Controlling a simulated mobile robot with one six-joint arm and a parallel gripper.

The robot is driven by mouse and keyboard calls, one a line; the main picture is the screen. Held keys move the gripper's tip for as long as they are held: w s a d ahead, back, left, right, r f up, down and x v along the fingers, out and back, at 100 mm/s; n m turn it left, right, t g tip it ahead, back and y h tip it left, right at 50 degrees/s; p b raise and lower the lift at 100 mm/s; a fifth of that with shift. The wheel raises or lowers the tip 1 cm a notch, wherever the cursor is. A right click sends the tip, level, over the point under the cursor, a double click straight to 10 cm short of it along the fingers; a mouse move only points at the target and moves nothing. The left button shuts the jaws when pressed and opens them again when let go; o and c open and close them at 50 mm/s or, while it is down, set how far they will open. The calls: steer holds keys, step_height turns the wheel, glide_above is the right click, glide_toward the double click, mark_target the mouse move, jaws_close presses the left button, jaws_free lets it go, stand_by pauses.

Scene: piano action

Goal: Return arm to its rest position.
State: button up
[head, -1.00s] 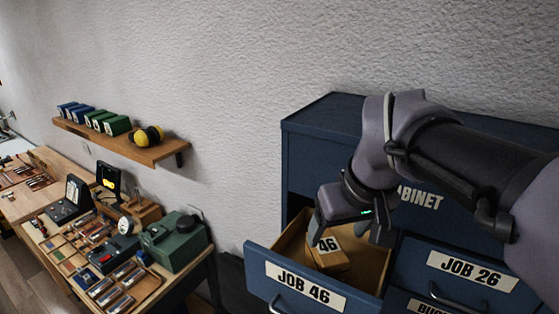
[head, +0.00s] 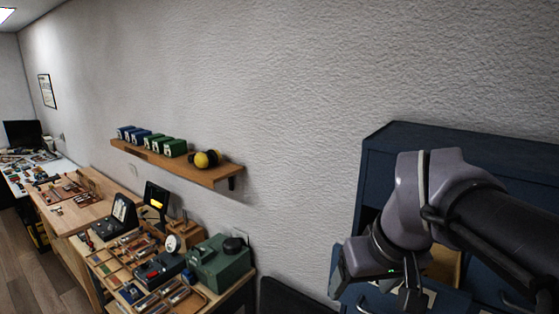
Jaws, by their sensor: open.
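My gripper (head: 376,290) is at the lower right of the head view, with its jaws apart and nothing seen between them. My purple-grey arm reaches in from the right edge. The gripper is in front of the blue cabinet (head: 400,142), over its pulled-out drawer. A strip of the drawer's wooden inside (head: 446,264) shows behind the wrist. The drawer's front is mostly hidden by the gripper and cut by the frame's bottom edge. I cannot make out the block inside.
A wooden shelf (head: 205,176) with blue and green boxes and yellow earmuffs (head: 206,159) is on the wall. Below it, a workbench carries trays, tools and a green case (head: 221,263). The wall area between shelf and cabinet is clear.

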steer(key=s+a+f+m+b, duration=0.1)
steer(key=s+f+b, duration=0.3)
steer(key=f+b, duration=0.8)
steer(key=s+f+m+b, duration=0.3)
steer(key=f+b, duration=1)
steer(key=f, duration=0.5)
steer(key=s+a+f+m+t+y+b, duration=0.1)
steer(key=s+f+b, duration=0.5)
steer(key=f+b, duration=0.6)
step_height(320, 180, down, 4)
steer(key=shift+a+r+m, duration=0.15)
steer(key=shift+a+m, duration=0.15)
steer(key=shift+m, duration=0.1)
steer(key=shift+s, duration=0.1)
